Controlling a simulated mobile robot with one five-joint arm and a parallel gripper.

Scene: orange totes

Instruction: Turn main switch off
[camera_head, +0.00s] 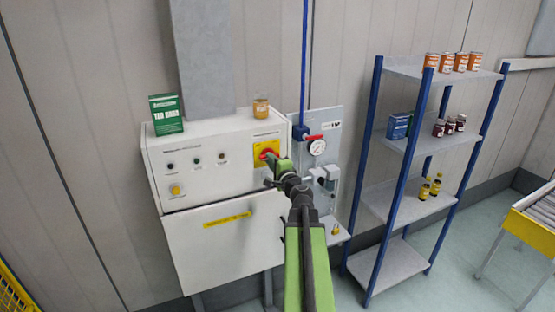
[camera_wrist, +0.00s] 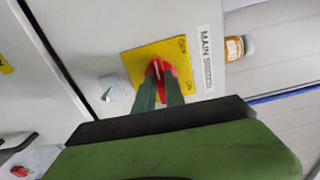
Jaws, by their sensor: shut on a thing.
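The main switch is a red rotary knob (camera_head: 267,152) on a yellow plate (camera_head: 260,142) at the right end of a white control cabinet's front. In the wrist view the red knob (camera_wrist: 158,68) sits on the yellow plate (camera_wrist: 140,62), beside a label reading MAIN SWITCH (camera_wrist: 205,58). An ON mark shows at the plate's edge near the label. My gripper (camera_head: 272,160) reaches the knob from the front. Its two green fingers (camera_wrist: 160,85) are shut on the knob, one on each side. The fingers hide part of the knob, so its exact setting is unclear.
The white cabinet (camera_head: 225,240) carries a green tea box (camera_head: 166,114) and a small jar (camera_head: 260,107) on top. Right of it are a wall panel with a gauge (camera_head: 316,147) and a blue-post shelf (camera_head: 400,200) with cans and bottles. A roller conveyor (camera_head: 535,220) stands far right.

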